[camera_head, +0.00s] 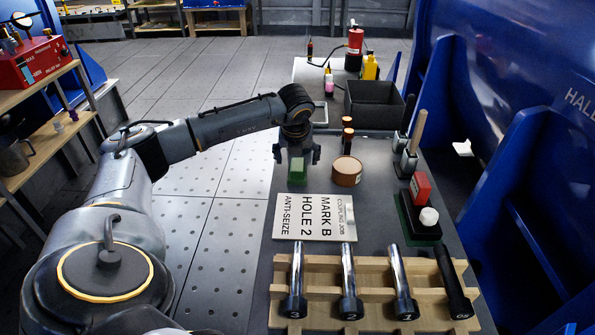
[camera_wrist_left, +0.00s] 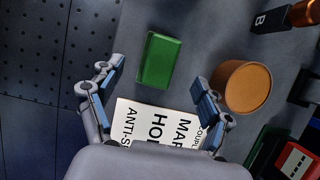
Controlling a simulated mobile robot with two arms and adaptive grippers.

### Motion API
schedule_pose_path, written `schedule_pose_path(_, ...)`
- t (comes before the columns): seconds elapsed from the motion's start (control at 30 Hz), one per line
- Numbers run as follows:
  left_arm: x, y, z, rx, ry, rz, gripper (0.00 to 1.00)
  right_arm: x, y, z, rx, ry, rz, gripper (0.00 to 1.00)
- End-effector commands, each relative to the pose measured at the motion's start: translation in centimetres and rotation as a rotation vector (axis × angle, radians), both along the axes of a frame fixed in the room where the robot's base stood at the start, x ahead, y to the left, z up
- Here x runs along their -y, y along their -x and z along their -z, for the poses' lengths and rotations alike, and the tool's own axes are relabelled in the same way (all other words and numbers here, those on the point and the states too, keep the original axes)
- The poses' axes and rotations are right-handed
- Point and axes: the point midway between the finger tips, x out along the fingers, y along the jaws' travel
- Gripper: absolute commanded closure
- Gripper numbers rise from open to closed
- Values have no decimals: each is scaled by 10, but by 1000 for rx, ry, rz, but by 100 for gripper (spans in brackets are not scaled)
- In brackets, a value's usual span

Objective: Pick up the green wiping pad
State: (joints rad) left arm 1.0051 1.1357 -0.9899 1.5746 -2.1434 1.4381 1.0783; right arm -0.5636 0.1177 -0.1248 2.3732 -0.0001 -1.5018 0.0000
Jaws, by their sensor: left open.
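The green wiping pad (camera_head: 297,171) lies on the dark grey bench top, left of a round brown tin. In the left wrist view the pad (camera_wrist_left: 159,60) sits ahead of and between the two fingers, nearer the upper middle. My left gripper (camera_head: 296,157) is open and empty, over the pad in the head view. In the left wrist view its fingertips (camera_wrist_left: 156,75) are spread wide on either side, apart from the pad. My right gripper does not show in either view.
The brown tin (camera_head: 347,171) stands close to the right of the pad. A white sign (camera_head: 315,218) lies in front. A wooden rack (camera_head: 375,290) holds several bolts. A black bin (camera_head: 373,104) stands behind. A red block (camera_head: 420,187) is at right.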

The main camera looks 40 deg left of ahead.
Motion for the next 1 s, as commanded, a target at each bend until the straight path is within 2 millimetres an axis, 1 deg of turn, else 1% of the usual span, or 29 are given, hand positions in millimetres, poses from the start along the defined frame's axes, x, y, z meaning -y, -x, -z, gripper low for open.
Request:
schedule_pose_path(0.2, -7, -10, 30, -2, 0, 1, 22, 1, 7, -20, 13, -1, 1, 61)
schedule_pose_path(0.3, -10, -13, 41, -2, 1, 0, 22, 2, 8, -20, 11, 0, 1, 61)
schedule_pose_path(0.4, -12, -15, 46, -1, 0, 0, 22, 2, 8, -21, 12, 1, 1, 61)
schedule_pose_path(0.6, -12, -15, 46, -2, 0, 1, 22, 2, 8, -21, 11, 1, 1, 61)
schedule_pose_path(0.63, -12, -15, 46, -2, 0, 1, 24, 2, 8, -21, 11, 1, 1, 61)
schedule_pose_path(0.67, -12, -15, 46, -1, 0, 1, 30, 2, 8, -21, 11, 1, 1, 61)
schedule_pose_path(0.7, -12, -15, 46, -1, 0, 1, 38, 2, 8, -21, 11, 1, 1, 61)
schedule_pose_path(0.87, -12, -15, 46, -1, 0, 1, 71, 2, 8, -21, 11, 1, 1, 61)
schedule_pose_path(0.9, -12, -15, 46, -1, 0, 1, 79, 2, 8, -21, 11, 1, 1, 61)
schedule_pose_path(0.93, -12, -15, 46, -1, 0, 1, 81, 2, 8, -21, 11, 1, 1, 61)
schedule_pose_path(1.0, -12, -15, 46, -1, 1, 0, 81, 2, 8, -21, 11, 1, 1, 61)
